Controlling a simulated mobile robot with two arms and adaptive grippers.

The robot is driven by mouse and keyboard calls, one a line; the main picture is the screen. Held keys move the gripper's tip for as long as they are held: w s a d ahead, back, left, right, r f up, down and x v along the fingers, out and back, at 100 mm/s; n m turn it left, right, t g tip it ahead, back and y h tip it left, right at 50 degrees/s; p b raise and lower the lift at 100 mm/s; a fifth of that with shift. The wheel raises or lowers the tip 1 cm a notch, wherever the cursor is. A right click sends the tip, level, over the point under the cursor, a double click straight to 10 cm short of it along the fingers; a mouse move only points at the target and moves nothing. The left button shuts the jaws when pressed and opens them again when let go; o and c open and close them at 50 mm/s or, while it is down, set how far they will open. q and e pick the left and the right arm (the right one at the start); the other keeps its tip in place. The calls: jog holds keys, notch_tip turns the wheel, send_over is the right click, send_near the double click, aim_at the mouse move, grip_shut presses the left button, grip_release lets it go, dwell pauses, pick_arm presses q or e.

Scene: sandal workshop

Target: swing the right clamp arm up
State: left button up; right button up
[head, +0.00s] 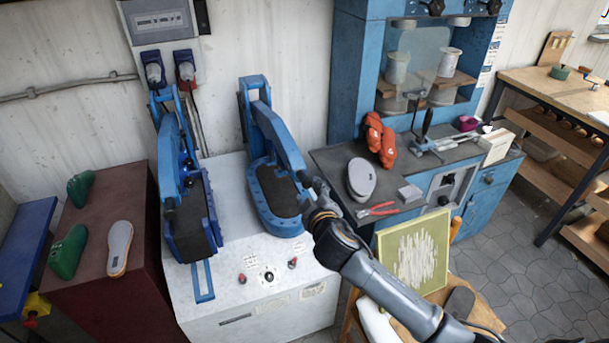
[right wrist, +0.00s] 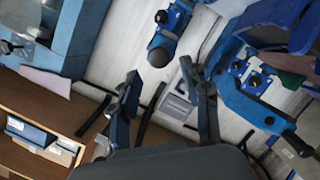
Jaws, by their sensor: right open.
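The right clamp arm (head: 277,133) is blue and slopes down from its upright frame at the back, over the black pad (head: 278,190) of the right press. Its dark front end (head: 304,178) is beside my right gripper (head: 314,189). My right gripper is open, with spread fingers in the right wrist view (right wrist: 165,98) and nothing seen between them. I cannot tell whether it touches the clamp arm. Blue clamp parts with dark ends show beyond the fingers; which arm is which is unclear there. My left gripper is out of view.
The left clamp arm (head: 168,160) stands beside it on the same white cabinet (head: 235,285). Knobs (head: 268,276) are on the cabinet front. A dark bench (head: 335,160) at right holds a grey sole (head: 361,180), red pliers (head: 377,209) and orange shoe forms (head: 380,140).

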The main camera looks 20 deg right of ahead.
aim_at(306, 184)
jog(key=p+x, duration=0.1)
jog(key=x, duration=0.7)
jog(key=shift+p, duration=0.3)
jog(key=shift+r, duration=0.1)
grip_shut()
